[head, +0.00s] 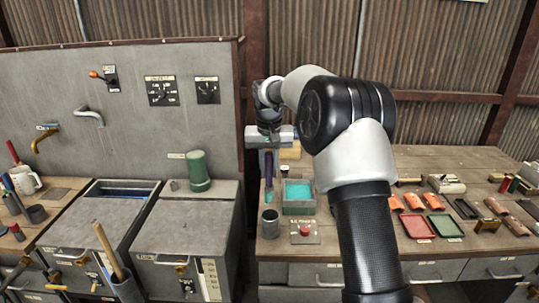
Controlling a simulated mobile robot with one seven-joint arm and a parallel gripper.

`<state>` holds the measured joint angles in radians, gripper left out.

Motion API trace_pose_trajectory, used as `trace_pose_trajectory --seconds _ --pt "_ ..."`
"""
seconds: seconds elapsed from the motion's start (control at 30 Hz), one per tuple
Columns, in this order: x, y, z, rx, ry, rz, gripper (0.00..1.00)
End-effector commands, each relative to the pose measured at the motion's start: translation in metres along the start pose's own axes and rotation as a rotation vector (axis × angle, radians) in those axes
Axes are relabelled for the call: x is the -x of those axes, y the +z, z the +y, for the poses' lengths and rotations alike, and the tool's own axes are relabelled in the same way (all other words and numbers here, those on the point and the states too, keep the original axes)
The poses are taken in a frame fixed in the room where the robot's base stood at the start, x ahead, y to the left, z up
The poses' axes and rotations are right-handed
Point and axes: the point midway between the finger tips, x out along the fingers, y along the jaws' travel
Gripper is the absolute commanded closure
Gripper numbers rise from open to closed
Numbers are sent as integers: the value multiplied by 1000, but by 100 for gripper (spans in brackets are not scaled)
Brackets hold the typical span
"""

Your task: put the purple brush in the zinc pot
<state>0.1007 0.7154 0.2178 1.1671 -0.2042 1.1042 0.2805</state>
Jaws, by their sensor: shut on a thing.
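My gripper (268,151) is shut on the purple brush (269,170), above the front left part of the wooden bench. The brush hangs about upright below the fingers, and its lower end looks teal. A small grey cylindrical pot (269,224), which looks like the zinc pot, stands at the bench's front left corner. In the picture the brush is directly above this pot and apart from it. The depth between them is hard to judge. The top of the brush is hidden by my gripper.
A grey box with teal contents (299,208) stands right of the pot, with a red button (304,230) in front. A green cylinder (198,171) stands on the grey cabinet to the left. Red (417,227) and green trays (445,226) lie on the bench to the right.

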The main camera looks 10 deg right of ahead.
Motion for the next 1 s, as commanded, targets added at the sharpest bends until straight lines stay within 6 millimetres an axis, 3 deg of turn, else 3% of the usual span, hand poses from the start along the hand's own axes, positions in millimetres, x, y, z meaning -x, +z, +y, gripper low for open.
trace_pose_trajectory --seconds 0.2,0.37,1.0 --pt "18 -18 3 -38 1 -49 100" --pt "14 -18 4 -44 2 -59 100" --pt "-56 -5 4 -44 2 -58 100"
